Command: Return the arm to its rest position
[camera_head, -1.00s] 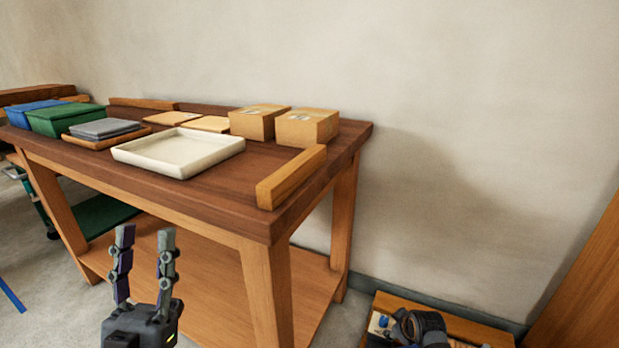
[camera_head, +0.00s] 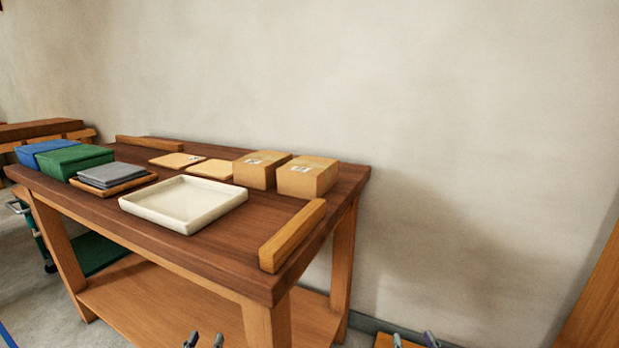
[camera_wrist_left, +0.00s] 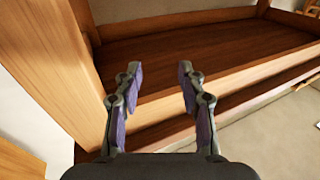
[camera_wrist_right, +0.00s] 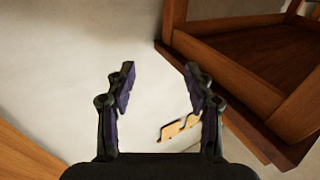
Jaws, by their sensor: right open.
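In the head view, only the fingertips of my left gripper (camera_head: 204,341) show at the bottom edge, in front of the wooden table. The left wrist view shows the left gripper (camera_wrist_left: 156,75) open, with nothing between its fingers and wooden table parts behind them. My right gripper (camera_head: 415,341) shows only its fingertips at the bottom edge, right of the table. The right wrist view shows the right gripper (camera_wrist_right: 159,75) open and empty, with pale floor or wall behind it. Most of both arms is out of the head view.
The wooden table (camera_head: 240,258) holds a white tray (camera_head: 165,217), two cardboard boxes (camera_head: 308,178), a green bin (camera_head: 75,162), a blue bin (camera_head: 40,150) and grey folded items (camera_head: 112,174). A wooden bar (camera_head: 292,237) lies along its right end. Bare wall stands behind.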

